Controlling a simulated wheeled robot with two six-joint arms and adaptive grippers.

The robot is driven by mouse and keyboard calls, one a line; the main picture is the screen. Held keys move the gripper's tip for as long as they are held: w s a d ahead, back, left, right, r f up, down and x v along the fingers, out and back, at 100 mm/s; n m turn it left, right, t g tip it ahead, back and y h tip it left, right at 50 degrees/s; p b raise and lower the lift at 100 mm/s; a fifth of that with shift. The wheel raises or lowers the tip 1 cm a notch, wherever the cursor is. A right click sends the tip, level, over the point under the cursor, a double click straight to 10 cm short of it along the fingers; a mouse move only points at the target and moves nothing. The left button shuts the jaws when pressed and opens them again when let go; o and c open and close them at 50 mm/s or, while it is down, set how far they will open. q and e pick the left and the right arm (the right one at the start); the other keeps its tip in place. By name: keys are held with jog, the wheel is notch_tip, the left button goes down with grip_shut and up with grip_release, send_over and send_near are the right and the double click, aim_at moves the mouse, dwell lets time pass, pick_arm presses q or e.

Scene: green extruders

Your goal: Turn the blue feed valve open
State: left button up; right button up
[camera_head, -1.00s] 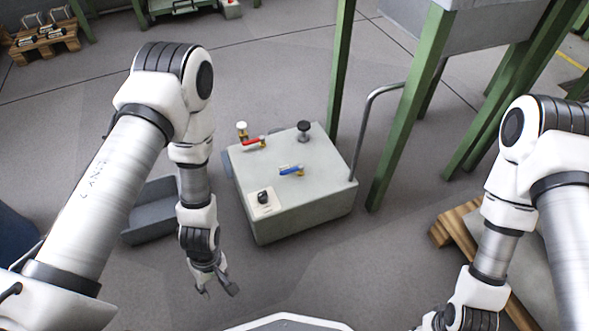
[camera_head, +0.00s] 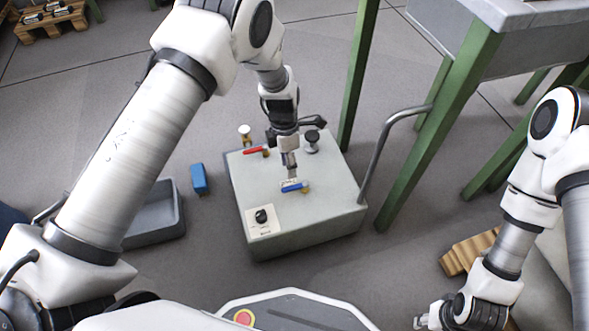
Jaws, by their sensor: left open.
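The blue feed valve (camera_head: 296,188) is a blue lever handle with a small brass part, on top of a pale grey box (camera_head: 330,210). Its handle lies roughly left to right, tilted slightly. My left gripper (camera_head: 290,175) points down right above the blue handle, open. Its fingers overlap the handle's far side in the picture, and I cannot tell whether they touch it. A red lever valve (camera_head: 255,150) sits farther back on the box, left of my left gripper. My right gripper (camera_head: 426,319) is low at the bottom edge, far from the box, its fingers small and unclear.
The box also carries a black knob (camera_head: 312,138), a white-topped fitting (camera_head: 245,132) and a dial switch (camera_head: 262,217). A curved metal handrail (camera_head: 380,150) and green posts (camera_head: 437,120) stand at right. A grey bin (camera_head: 160,225) and a blue block (camera_head: 199,180) lie left.

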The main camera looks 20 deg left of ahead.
aim_at(290, 187)
pick_arm(q)
jog(key=f+b, duration=0.1)
jog(key=f, duration=0.1)
jog(key=s+f+b, duration=0.1)
jog(key=f, duration=0.1)
jog(key=f+b, duration=0.1)
jog(key=f, duration=0.2)
jog(key=shift+s+d, duration=0.25)
jog(key=shift+d, duration=0.1)
jog(key=shift+r, duration=0.1)
grip_shut()
